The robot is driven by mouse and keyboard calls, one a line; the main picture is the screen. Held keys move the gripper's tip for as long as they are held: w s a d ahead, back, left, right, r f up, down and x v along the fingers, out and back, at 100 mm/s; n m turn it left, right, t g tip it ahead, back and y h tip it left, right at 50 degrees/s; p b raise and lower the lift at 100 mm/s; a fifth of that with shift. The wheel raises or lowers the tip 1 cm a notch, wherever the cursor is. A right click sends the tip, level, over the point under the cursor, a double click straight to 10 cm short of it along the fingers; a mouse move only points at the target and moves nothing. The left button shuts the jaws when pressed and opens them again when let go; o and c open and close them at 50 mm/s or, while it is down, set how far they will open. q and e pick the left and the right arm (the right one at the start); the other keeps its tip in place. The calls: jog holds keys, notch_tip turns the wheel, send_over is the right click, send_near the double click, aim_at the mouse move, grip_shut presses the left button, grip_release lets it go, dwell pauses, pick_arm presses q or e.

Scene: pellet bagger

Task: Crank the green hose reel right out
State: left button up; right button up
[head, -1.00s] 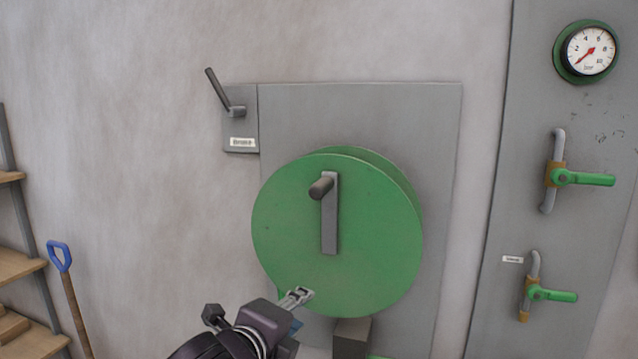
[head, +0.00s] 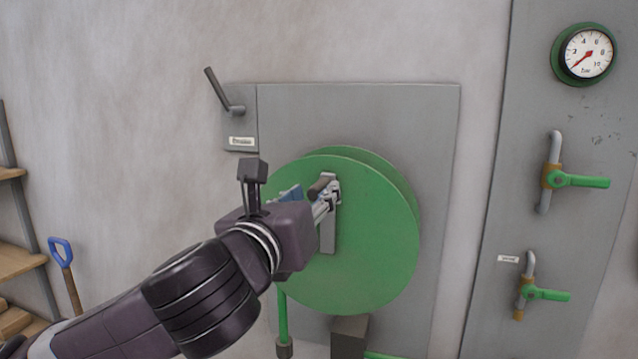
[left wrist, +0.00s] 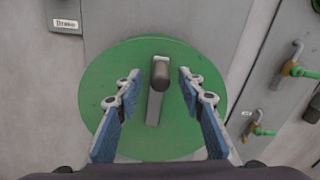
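The green hose reel (head: 375,250) is a large disc on a grey wall panel. Its grey crank arm (head: 328,238) points up from the middle, with a dark handle peg (head: 320,186) at its top end. My left gripper (head: 328,197) is at the peg in the head view and partly covers the crank. In the left wrist view my left gripper (left wrist: 158,78) is open, with one finger on each side of the peg (left wrist: 160,74) and a gap to both. The crank arm (left wrist: 154,108) hangs below the peg there. My right gripper is not in view.
A lever (head: 222,90) on a small labelled plate is up and left of the reel. At right, a grey panel carries a gauge (head: 588,53) and two green-handled valves (head: 585,181) (head: 550,295). A blue-handled shovel (head: 61,252) and wooden shelves (head: 20,262) stand at left.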

pick_arm(q)
jog(key=p+x, duration=0.1)
jog(key=x, duration=0.3)
grip_shut()
dwell(0.4)
